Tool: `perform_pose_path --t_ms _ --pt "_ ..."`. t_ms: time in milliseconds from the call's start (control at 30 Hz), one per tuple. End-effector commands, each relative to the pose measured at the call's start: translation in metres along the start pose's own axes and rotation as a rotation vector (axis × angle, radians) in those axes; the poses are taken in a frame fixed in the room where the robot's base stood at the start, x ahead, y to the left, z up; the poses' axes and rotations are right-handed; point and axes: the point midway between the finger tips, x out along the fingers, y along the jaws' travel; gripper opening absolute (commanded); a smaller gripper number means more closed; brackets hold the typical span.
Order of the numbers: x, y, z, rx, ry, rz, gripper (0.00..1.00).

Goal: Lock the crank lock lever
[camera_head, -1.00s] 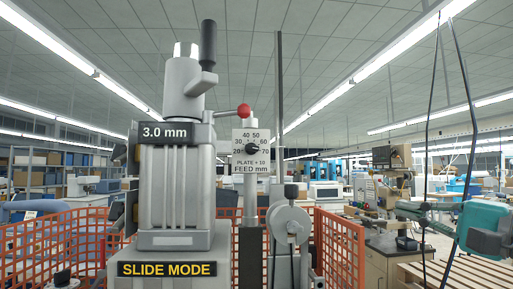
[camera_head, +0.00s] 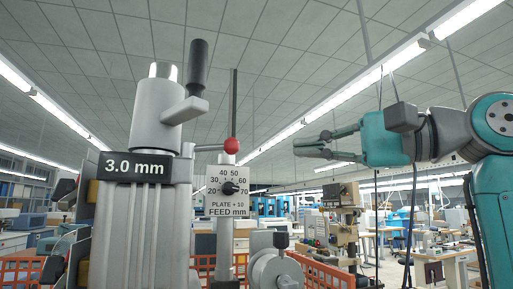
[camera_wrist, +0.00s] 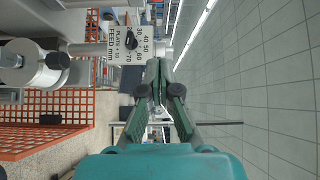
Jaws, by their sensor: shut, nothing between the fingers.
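A lever with a red ball knob (camera_head: 231,145), which seems to be the crank lock lever, sticks out beside the column at the machine's head. Left of it stands a grey cylinder with a crank arm and upright black handle (camera_head: 198,62). My gripper (camera_head: 305,146) is level with the red knob, to its right and apart from it, pointing left. Its fingers are together and empty. In the wrist view my gripper (camera_wrist: 156,68) points toward the dial plate (camera_wrist: 130,42). I cannot make out the red knob there.
The feed dial plate (camera_head: 228,190) hangs just below the red knob. A thin upright rod (camera_head: 234,105) stands behind it. A grey handwheel (camera_head: 275,270) is lower right. Orange mesh fence (camera_wrist: 50,120) surrounds the machine. Air between gripper and knob looks clear.

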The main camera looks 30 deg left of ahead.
Motion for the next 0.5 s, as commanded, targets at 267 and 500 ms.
perform_pose_path --t_ms 267,500 --pt "0.034 0.0 0.001 0.001 -0.004 -0.001 0.0" --pt "0.08 0.0 0.001 0.001 -0.004 -0.001 0.0"
